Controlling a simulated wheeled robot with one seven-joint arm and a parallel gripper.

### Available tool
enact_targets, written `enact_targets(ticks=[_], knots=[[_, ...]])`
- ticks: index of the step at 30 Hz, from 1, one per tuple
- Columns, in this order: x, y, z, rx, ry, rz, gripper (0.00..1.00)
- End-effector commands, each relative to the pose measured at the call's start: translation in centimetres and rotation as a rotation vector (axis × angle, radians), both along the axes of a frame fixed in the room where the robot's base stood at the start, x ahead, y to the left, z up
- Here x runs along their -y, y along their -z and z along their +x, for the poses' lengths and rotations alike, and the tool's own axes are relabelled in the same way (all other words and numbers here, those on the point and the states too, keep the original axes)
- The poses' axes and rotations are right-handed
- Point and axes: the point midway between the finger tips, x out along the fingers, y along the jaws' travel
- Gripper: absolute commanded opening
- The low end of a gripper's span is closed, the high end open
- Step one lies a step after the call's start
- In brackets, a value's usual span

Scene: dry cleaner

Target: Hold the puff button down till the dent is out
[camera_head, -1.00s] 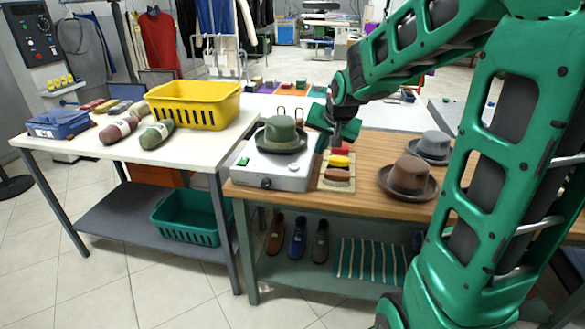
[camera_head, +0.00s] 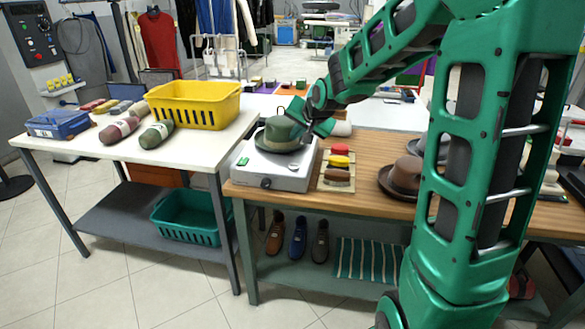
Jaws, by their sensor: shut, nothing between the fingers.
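I cannot tell which control is the puff button. My gripper (camera_head: 304,142) is shut and empty, pointing down just right of the hat, over the machine's right side. I cannot tell whether it touches anything. It hides part of the hat's right side and the machine top there. No dent can be made out at this size.
Red, yellow and brown pads (camera_head: 339,161) lie on a board right of the machine. A brown hat (camera_head: 402,178) stands further right, partly behind my arm. A white table (camera_head: 190,151) on the left bears a yellow basket (camera_head: 195,105) and rolled cloths.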

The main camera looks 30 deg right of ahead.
Motion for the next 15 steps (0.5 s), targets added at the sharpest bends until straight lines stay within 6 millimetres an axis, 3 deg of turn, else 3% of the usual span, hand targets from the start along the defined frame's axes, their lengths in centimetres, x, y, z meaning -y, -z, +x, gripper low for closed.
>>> enact_targets(ticks=[15], knots=[[0.0,6.3,0.0,-0.003,-0.001,0.001,0.00]])
